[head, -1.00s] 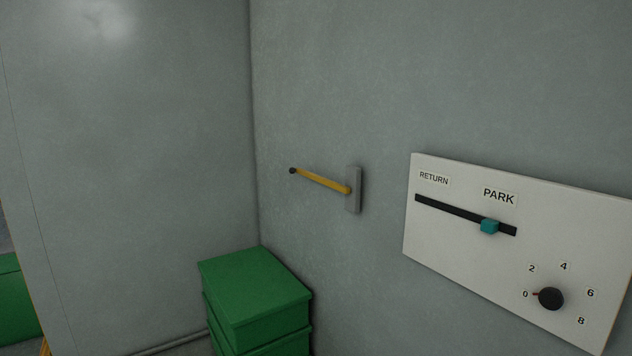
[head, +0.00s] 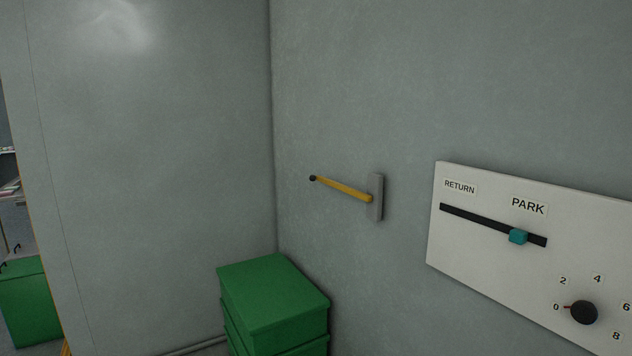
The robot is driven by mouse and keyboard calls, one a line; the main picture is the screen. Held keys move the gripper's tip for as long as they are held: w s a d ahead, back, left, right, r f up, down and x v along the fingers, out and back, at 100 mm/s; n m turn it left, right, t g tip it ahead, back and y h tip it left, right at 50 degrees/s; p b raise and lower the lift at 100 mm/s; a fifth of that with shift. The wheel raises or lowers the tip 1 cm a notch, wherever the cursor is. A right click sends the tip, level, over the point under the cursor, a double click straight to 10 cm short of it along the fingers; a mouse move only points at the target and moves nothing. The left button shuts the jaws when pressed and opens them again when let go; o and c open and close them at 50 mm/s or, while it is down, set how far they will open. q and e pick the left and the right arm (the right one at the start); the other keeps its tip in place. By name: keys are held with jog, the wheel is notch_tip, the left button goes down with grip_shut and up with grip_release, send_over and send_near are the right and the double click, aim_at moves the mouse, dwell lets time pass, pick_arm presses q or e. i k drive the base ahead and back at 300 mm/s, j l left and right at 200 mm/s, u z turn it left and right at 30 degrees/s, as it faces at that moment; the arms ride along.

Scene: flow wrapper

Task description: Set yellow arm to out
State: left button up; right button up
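The yellow arm (head: 345,189) is a thin bar with a black knob at its free end. It is mounted on a grey plate (head: 377,197) on the grey wall in the head view. It points to the left and slightly up from the plate. No label for its positions can be seen near it. Neither of my grippers is in view.
A white panel (head: 470,267) on the wall at right carries a teal slider (head: 518,236) near PARK and a black dial (head: 583,312) pointing at 0. Stacked green boxes (head: 273,293) stand below the yellow arm. Another green box (head: 30,305) is at far left.

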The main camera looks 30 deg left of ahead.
aim_at(358, 195)
jog(key=j+z, duration=0.25)
jog(key=j, duration=1.2)
jog(key=j+z, duration=0.2)
jog(key=j, duration=1.3)
jog(key=k, duration=0.05)
